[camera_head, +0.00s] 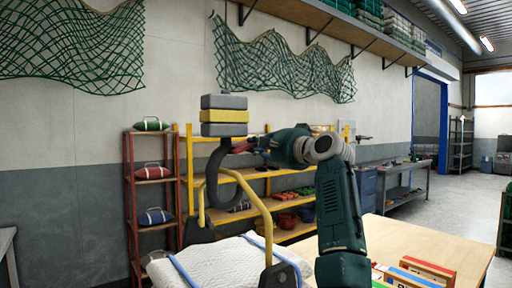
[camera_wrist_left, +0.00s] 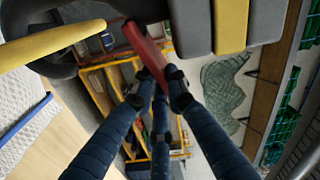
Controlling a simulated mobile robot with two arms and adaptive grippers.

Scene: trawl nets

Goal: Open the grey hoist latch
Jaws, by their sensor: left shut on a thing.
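The hoist block (camera_head: 224,116), grey with a yellow band, hangs left of centre in the head view. It also fills the top of the left wrist view (camera_wrist_left: 232,22). A dark grey hook (camera_head: 215,165) hangs below it, near the top of a yellow lifting bar (camera_head: 258,205). A red latch (camera_head: 241,146) lies at the hook's mouth; it shows as a red bar in the wrist view (camera_wrist_left: 145,42). My left gripper (camera_head: 257,145) is shut on the red latch's free end, its blue fingers (camera_wrist_left: 160,82) around it. My right gripper is not in view.
The yellow bar rises from a white load (camera_head: 225,265) with blue straps. A wooden table (camera_head: 440,232) with coloured boxes stands at right. Yellow shelves (camera_head: 280,172) and a red rack (camera_head: 155,179) stand behind. Green nets (camera_head: 285,65) hang on the wall.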

